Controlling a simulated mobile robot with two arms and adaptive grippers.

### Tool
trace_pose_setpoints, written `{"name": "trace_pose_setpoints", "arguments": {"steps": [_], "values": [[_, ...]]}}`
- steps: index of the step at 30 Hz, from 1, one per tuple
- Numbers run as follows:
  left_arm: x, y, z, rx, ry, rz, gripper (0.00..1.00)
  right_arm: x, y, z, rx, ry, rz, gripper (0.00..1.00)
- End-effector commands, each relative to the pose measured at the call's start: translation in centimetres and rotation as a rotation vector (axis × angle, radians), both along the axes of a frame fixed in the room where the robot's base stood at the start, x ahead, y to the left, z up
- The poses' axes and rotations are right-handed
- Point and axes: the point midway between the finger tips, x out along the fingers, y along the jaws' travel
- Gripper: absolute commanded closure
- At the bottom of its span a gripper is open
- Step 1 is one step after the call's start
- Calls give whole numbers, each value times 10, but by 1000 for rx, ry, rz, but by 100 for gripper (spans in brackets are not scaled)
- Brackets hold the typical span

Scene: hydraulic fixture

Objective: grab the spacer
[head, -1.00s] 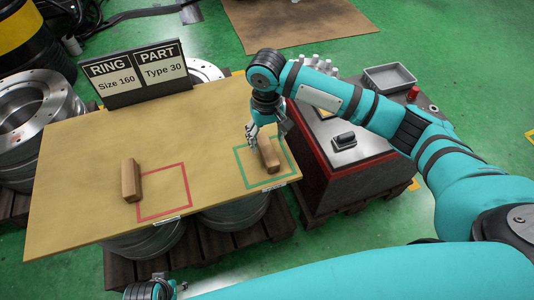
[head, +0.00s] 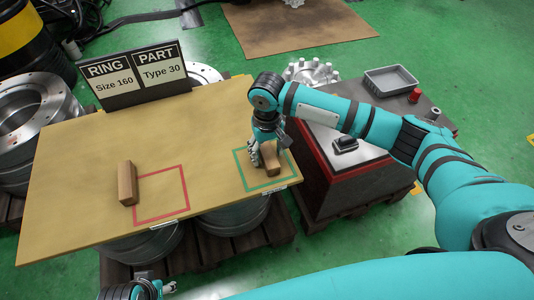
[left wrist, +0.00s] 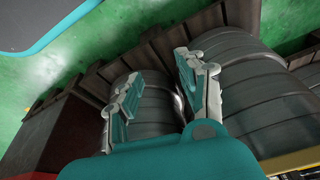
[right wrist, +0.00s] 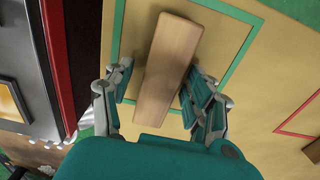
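Two wooden blocks that look like spacers are on the tan table. One block (head: 271,161) lies in the green square; the other (head: 127,183) lies at the left edge of the red square. My right gripper (head: 264,157) is down at the block in the green square. In the right wrist view, its open fingers (right wrist: 158,72) are on both sides of that block (right wrist: 168,65), with a gap visible on the left side. My left gripper (head: 138,290) is low in front of the table. In the left wrist view, its fingers (left wrist: 160,70) are apart and empty.
A sign (head: 138,77) reading Ring Size 160, Part Type 30 stands at the table's back. Right of the table is a red-edged fixture (head: 345,175) with a dark part (head: 345,144) on its plate. A grey bin (head: 389,80) stands behind. The table's middle is clear.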

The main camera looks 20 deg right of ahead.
Motion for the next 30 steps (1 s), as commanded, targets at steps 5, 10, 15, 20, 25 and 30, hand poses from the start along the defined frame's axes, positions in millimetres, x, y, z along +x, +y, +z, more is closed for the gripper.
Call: {"name": "trace_pose_setpoints", "arguments": {"steps": [5, 10, 15, 20, 25, 30], "values": [[0, 0, 0, 0, 0, 0, 60, 0, 0, 0, 0, 0, 0, 70], [0, 0, 0, 0, -1, 0, 60, 0, 0, 0, 0, 0, 0, 92], [0, 0, 0, 0, -1, 0, 60, 0, 0, 0, 0, 0, 0, 99], [0, 0, 0, 0, -1, 0, 60, 0, 0, 1, 0, 0, 0, 99], [0, 0, -5, 0, 3, 0, 60, 0, 0, 9, 0, 0, 0, 99], [1, -1, -28, 0, 17, -3, 60, 0, 1, 25, 2, -1, 0, 99]]}}
